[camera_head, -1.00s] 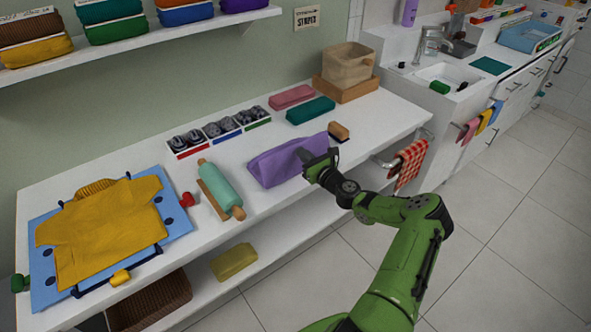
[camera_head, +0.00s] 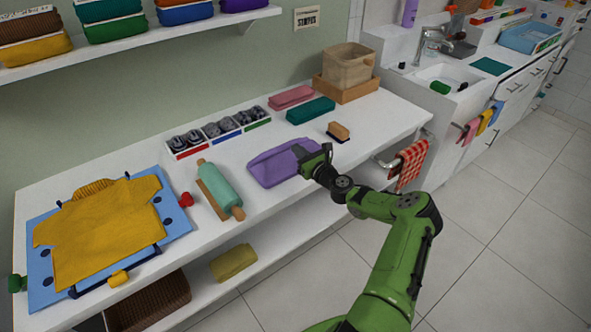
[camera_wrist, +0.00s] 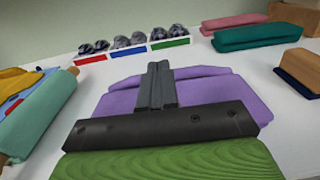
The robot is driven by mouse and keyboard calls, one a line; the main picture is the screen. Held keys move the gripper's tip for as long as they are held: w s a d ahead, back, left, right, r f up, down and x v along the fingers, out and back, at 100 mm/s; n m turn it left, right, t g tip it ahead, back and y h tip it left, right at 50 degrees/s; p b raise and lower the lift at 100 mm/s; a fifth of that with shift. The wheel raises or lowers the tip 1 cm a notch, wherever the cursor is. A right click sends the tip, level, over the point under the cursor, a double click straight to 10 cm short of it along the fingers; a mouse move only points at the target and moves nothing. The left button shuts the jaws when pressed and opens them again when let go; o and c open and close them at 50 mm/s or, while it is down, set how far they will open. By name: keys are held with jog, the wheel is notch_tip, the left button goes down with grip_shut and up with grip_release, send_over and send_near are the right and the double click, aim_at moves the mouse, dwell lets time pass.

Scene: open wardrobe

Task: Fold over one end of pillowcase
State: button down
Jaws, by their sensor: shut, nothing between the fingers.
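The purple cloth, which I take to be the pillowcase (camera_head: 272,165), lies on the white worktop between the rolling pin and the brush. In the wrist view the pillowcase (camera_wrist: 205,92) lies mostly flat, with a raised band along its far edge that looks like a second layer. My gripper (camera_head: 305,162) is over its right end in the head view. In the wrist view my gripper (camera_wrist: 158,72) has its fingers together and empty, over the middle of the cloth. My gripper hides part of the cloth, and whether the fingertips touch it I cannot tell.
A teal rolling pin (camera_head: 219,187) lies left of the cloth and a brush (camera_head: 339,131) right of it. Behind are sorting trays (camera_head: 220,128) and folded pink (camera_head: 292,97) and teal (camera_head: 311,110) cloths. A yellow shirt (camera_head: 100,225) lies on a blue board at left.

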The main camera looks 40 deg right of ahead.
jog(key=s+r+p, duration=0.5)
jog(key=p, duration=0.1)
dwell(0.5)
dwell(0.9)
